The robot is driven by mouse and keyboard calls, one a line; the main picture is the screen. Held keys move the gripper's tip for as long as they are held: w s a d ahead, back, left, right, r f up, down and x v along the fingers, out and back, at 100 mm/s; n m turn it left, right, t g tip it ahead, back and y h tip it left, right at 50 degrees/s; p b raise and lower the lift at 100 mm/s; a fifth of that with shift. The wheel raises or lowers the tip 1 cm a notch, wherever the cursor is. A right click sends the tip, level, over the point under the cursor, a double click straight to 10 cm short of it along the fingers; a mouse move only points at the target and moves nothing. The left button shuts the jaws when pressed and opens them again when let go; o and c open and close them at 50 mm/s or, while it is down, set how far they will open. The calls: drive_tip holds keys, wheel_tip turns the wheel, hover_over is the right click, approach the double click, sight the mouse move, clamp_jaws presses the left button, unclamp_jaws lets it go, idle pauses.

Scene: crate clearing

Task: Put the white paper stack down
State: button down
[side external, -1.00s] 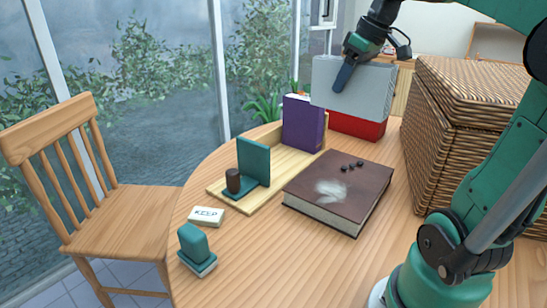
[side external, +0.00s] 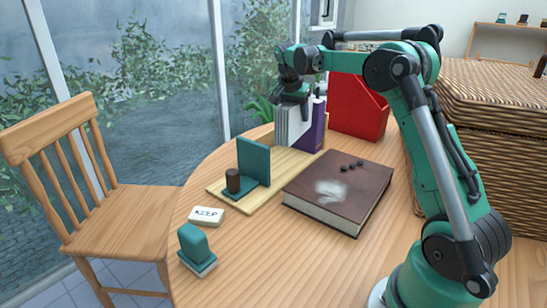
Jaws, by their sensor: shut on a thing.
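The white paper stack (side external: 281,126) stands upright at the far end of the wooden board (side external: 217,195), just left of the purple book (side external: 318,127). My gripper (side external: 293,99) is shut on its upper edge from above. The stack's lower edge is at or very near the board; I cannot tell whether it touches. The purple book is partly hidden behind the stack and my gripper.
A teal bookend (side external: 255,160) and a dark brown cylinder (side external: 233,182) stand on the board's near part. A red file holder (side external: 357,108) is behind. A thick brown book (side external: 345,190) lies right, below my arm. A KEEP card (side external: 206,216) and teal-and-white object (side external: 195,250) lie in front.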

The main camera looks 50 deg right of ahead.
drive_tip(key=shift+w+f+m+g, duration=0.15)
drive_tip(key=shift+w+f+m, duration=0.3)
drive_tip(key=shift+f, duration=0.15)
drive_tip(key=shift+w+f+m+g, duration=0.15)
drive_tip(key=shift+w+f+m, duration=0.25)
drive_tip(key=shift+f, duration=0.2)
hover_over(289, 165)
wheel_tip(289, 165, down, 8)
drive_tip(key=shift+r, duration=0.15)
drive_tip(key=shift+c, duration=1.2)
unclamp_jaws()
